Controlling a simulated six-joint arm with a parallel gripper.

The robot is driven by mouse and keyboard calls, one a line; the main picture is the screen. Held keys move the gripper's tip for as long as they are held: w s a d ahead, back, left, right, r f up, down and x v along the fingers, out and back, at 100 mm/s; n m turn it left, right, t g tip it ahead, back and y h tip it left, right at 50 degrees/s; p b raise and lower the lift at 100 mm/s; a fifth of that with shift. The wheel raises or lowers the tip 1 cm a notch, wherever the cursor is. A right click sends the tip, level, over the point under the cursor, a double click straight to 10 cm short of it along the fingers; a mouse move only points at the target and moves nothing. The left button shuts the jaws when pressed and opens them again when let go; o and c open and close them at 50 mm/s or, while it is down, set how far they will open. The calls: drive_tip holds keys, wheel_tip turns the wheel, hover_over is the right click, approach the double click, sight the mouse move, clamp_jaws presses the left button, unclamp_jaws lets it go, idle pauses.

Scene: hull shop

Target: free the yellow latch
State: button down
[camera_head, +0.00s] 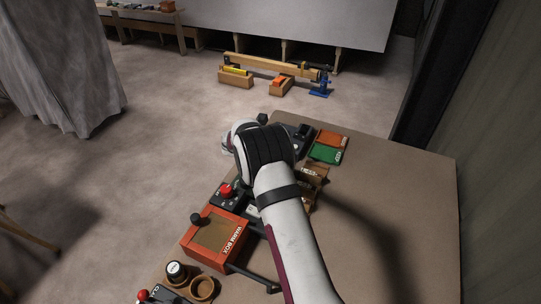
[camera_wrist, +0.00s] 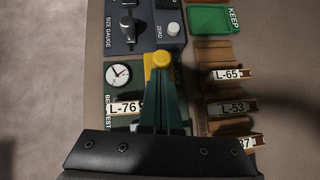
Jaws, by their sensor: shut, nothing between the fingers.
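The yellow latch (camera_wrist: 161,59) shows in the wrist view as a rounded yellow knob on a yellow piece, at the right edge of a dark green panel with a dial (camera_wrist: 118,75). My gripper (camera_wrist: 161,76) is shut and empty. Its dark green fingers point at the latch, with their tips just below the knob in the picture. I cannot tell whether they touch it. The fingers hide the lower part of the yellow piece. In the head view my arm hides the latch and the fingertips.
A size gauge (camera_wrist: 128,25) and a ZERO button unit (camera_wrist: 171,22) sit above the latch. A wooden rack (camera_wrist: 222,94) with tagged slots stands to the right, below a green KEEP tray (camera_wrist: 210,19). The orange warm box (camera_head: 214,239) is nearer. The bench's right side (camera_head: 405,205) is clear.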

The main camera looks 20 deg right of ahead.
drive_tip(key=shift+w+d+r, duration=0.1)
drive_tip(key=s+a, duration=0.1)
drive_tip(key=a, duration=0.1)
drive_tip(key=s+a, duration=0.1)
drive_tip(key=shift+s+a+r, duration=0.2)
drive_tip(key=shift+s+a, duration=0.15)
drive_tip(key=shift+a, duration=0.05)
drive_tip(key=v, duration=0.9)
drive_tip(key=shift+r, duration=0.2)
drive_tip(key=shift+s+a, duration=0.1)
drive_tip(key=shift+s, duration=0.05)
drive_tip(key=s+d+r+m+g+y, duration=0.1)
drive_tip(key=s+r+m+g, duration=0.15)
drive_tip(key=s+m, duration=0.4)
drive_tip(key=s+d+r+m+g+y, duration=0.1)
drive_tip(key=s+r+m, duration=0.3)
drive_tip(key=s+m, duration=0.3)
drive_tip(key=s+a+m+g+y, duration=0.1)
drive_tip(key=s+a+m+y, duration=0.2)
drive_tip(key=s+a+m, duration=0.2)
drive_tip(key=s+a+r+m+g+y, duration=0.1)
drive_tip(key=s+a+m+y, duration=0.3)
drive_tip(key=s+m, duration=0.8)
drive_tip(key=s+a, duration=0.1)
drive_tip(key=s, duration=0.7)
drive_tip(key=shift+r, duration=0.2)
